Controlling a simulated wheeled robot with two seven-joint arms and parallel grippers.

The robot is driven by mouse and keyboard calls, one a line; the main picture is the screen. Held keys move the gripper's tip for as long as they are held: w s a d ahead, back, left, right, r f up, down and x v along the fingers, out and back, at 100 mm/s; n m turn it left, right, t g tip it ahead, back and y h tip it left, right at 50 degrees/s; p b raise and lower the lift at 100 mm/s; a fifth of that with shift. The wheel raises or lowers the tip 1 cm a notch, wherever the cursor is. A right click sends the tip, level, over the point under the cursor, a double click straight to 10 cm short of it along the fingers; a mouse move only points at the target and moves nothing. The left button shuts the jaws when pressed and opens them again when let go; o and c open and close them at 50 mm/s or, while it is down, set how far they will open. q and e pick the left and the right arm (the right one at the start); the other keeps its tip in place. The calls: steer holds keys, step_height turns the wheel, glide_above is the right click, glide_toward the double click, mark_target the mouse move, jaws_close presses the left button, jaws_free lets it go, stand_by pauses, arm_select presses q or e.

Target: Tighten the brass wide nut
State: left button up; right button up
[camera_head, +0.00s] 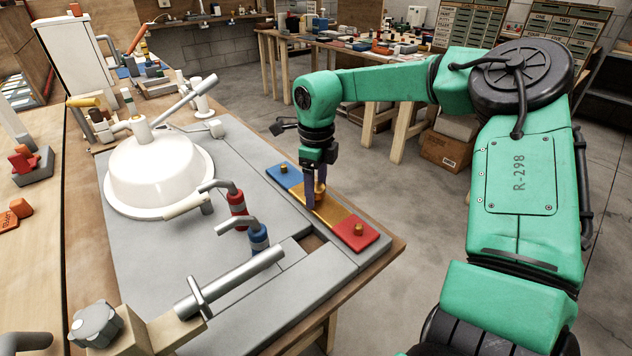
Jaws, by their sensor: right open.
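A flat strip on the grey work board has a blue plate (287,179), a yellow middle plate (334,214) and a red plate (354,234). Small brass pieces stand on the blue and red plates. Another upright brass piece (320,188) stands over the yellow plate, partly hidden by my gripper; I cannot tell for sure which piece is the wide nut. My right gripper (316,193) points down over the yellow plate, its dark fingers open beside this brass piece. Contact cannot be made out. My left gripper is not in view.
A white dome (155,170) with a lever stands left on the grey board (140,255). Red (238,208) and blue (258,238) valves with bent pipes stand left of the strip. A metal rod (235,282) lies in front. The table's right edge is close beyond the strip.

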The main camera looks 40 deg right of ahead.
steer(key=n, duration=0.3)
steer(key=shift+n, duration=0.4)
steer(key=shift+n+p, duration=0.3)
steer(key=shift+n, duration=0.8)
steer(key=shift+r, duration=0.1)
